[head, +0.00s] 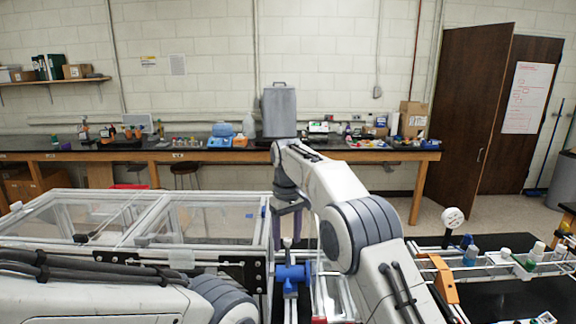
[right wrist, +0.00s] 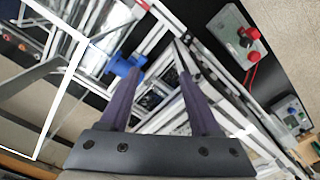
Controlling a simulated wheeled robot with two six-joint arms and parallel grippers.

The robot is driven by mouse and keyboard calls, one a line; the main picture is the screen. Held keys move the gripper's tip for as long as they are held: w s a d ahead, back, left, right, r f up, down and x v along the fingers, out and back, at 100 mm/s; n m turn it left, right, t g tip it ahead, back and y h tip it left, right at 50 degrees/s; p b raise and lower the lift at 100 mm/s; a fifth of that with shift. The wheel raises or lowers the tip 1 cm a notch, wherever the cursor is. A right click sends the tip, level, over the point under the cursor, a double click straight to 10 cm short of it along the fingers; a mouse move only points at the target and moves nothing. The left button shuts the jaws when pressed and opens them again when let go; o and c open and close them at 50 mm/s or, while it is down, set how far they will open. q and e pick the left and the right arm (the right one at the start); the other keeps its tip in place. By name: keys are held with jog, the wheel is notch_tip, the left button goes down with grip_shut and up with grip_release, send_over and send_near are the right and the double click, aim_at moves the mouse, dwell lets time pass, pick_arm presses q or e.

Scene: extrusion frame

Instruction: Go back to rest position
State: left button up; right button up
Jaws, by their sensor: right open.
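My right gripper (head: 287,222) points downward near the middle of the head view, just right of the clear-panelled enclosure. In the right wrist view its two dark purple fingers (right wrist: 160,78) stand well apart, with nothing held between them. A blue fitting (head: 291,275) on the frame shows below the gripper; it also shows in the right wrist view (right wrist: 124,66), beyond the left finger. My left arm lies across the lower left of the head view; its gripper is out of sight.
An aluminium-framed enclosure (head: 217,196) with clear panels fills the left. At the right, a rack rail (head: 496,262) holds bottles and an orange bracket (head: 443,279). A long bench (head: 190,154) with lab items stands along the back wall. Open floor lies between.

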jog(key=s+a+f+b, duration=0.1)
jog(key=s+b, duration=0.2)
jog(key=s, duration=0.7)
jog(key=s+a+f+b, duration=0.1)
jog(key=s+a+b, duration=0.15)
jog(key=s, duration=0.65)
jog(key=s+d+f+b, duration=0.2)
jog(key=s+d+f, duration=0.2)
jog(key=s, duration=0.6)
jog(key=s+d+f+y+b, duration=0.1)
jog(key=s+d+f+b, duration=0.1)
jog(key=s+d+f, duration=0.2)
jog(key=s+f, duration=0.3)
jog(key=s, duration=0.4)
jog(key=shift+d+b, duration=0.2)
jog(key=shift+b, duration=0.1)
